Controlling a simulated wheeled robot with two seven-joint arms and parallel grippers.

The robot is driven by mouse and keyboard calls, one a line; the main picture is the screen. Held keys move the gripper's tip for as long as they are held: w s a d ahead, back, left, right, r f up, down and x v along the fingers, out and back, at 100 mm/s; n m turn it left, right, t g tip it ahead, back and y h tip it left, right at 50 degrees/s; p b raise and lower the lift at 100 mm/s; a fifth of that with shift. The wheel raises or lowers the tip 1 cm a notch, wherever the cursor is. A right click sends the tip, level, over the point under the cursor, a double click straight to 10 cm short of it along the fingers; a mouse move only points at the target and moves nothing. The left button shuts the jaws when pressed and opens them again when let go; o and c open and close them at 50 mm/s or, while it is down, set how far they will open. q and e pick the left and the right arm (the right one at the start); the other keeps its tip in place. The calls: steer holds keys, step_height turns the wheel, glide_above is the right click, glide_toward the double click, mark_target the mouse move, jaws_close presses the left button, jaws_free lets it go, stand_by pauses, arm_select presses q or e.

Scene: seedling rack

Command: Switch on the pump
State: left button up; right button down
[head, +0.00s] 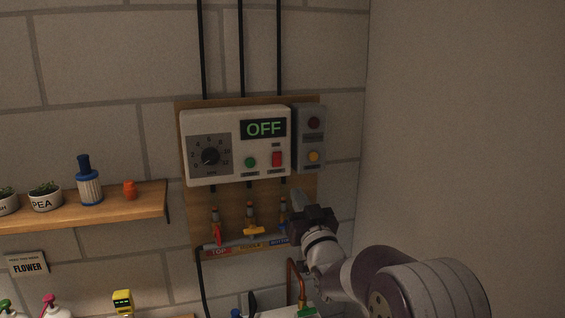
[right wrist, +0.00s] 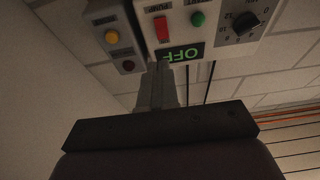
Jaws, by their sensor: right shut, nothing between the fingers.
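The white control box (head: 226,168) hangs on a wooden board on the wall. Its display (head: 263,129) reads OFF. A red rocker switch (head: 277,159) sits at its lower right, beside a green button (head: 250,162) and a black dial (head: 210,156). In the right wrist view the red switch (right wrist: 161,29) and the display (right wrist: 187,52) appear upside down; a label by the switch seems to read PUMP. My right gripper (head: 297,195) is shut and empty, just below the box's right end. Its fingers (right wrist: 157,82) point toward the box; I cannot tell contact. My left gripper is not in view.
A grey box (head: 309,139) with a dark red and a yellow button adjoins on the right. Below are valves with red (head: 217,234) and yellow (head: 254,231) handles. A wooden shelf (head: 110,209) with pots is at left. The right wall is bare.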

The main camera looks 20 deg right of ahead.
mark_target(278, 155)
steer(key=p+x, duration=0.3)
steer(key=x, duration=0.3)
steer(key=p+x, duration=0.4)
steer(key=x, duration=0.1)
steer(key=shift+w+a+r, duration=0.2)
steer(key=shift+w+r, duration=0.05)
steer(key=shift+r, duration=0.1)
steer(key=shift+w+r, duration=0.1)
steer(key=shift+w, duration=0.2)
steer(key=shift+w+a, duration=0.15)
steer(key=shift+w, duration=0.15)
